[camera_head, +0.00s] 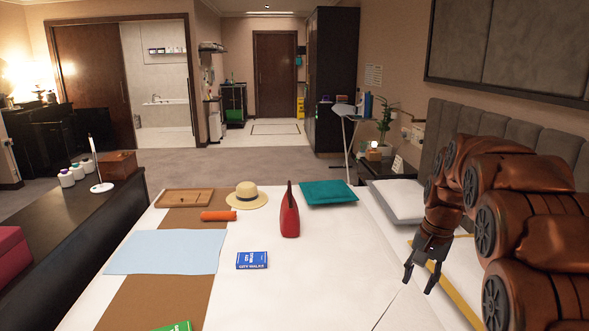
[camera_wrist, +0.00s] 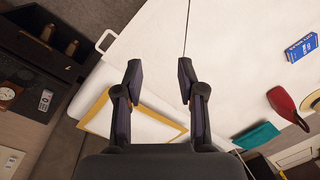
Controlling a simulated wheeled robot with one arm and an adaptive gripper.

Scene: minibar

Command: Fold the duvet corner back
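The white duvet (camera_head: 335,275) covers the bed top, and it also shows in the wrist view (camera_wrist: 245,75). A thin dark line runs along the white bedding near my gripper; I cannot tell whether it is a fold or the duvet's edge. My gripper (camera_head: 420,284) is open and empty, pointing down over the bed's right side. In the wrist view its two fingers (camera_wrist: 160,82) are spread above white bedding, apart from each other. I cannot tell whether the fingertips touch the cloth. A yellow-edged white piece (camera_wrist: 135,122) lies below the fingers.
A blue box (camera_head: 252,260), red bag (camera_head: 289,218), straw hat (camera_head: 246,197), orange roll (camera_head: 218,216), teal cushion (camera_head: 328,192) and light blue cloth (camera_head: 165,252) lie on the bed. A white pillow (camera_head: 400,200) is near the headboard (camera_head: 500,130). A nightstand (camera_head: 385,170) stands beyond.

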